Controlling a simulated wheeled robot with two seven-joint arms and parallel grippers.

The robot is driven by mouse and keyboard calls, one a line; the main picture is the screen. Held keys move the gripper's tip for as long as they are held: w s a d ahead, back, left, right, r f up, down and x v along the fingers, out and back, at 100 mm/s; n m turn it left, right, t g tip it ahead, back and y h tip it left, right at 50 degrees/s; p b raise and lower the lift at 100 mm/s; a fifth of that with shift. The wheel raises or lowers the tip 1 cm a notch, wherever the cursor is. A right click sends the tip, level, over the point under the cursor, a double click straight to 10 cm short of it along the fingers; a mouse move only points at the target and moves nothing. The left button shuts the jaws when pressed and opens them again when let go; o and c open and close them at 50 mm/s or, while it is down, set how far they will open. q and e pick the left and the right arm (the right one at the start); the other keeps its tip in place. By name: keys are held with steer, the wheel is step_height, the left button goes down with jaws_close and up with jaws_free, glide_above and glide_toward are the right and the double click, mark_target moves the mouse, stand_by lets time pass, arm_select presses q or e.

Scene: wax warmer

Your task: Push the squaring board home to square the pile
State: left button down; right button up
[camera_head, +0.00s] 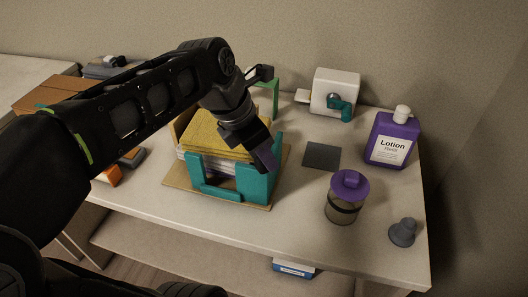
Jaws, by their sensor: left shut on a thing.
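A pile of sheets (214,137) with a yellow-brown top stands in a teal corner holder (212,188) on a tan base board (180,188). My left gripper (263,157) reaches down over the right side of the pile. It is shut on a dark purple piece, which looks like the handle of the squaring board, at the teal wall on the right. The fingers and my forearm hide much of this piece and the pile's back left. I cannot tell whether the board touches the sheets. My right gripper is not in view.
A purple-lidded jar (345,197), a grey stopper-like piece (403,232) and a purple lotion bottle (391,138) stand to the right. A dark square mat (321,156) lies between. A white machine (335,91) stands behind. The front right table is mostly clear.

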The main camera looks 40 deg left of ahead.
arm_select(q)
steer(key=w+a, duration=0.1)
steer(key=a, duration=0.1)
steer(key=w+a+p, duration=0.1)
steer(key=a, duration=0.1)
steer(key=w+a+p, duration=0.1)
steer(key=a, duration=0.1)
steer(key=shift+a+r, duration=0.2)
steer(key=shift+w+a+f, duration=0.1)
steer(key=shift+w+a, duration=0.1)
steer(key=shift+a, duration=0.15)
steer(key=c, duration=1)
jaws_free()
steer(key=shift+a, duration=0.1)
steer(key=shift+c, duration=0.2)
steer(key=v, duration=0.7)
steer(key=shift+s+r, duration=0.15)
steer(key=shift+r, duration=0.15)
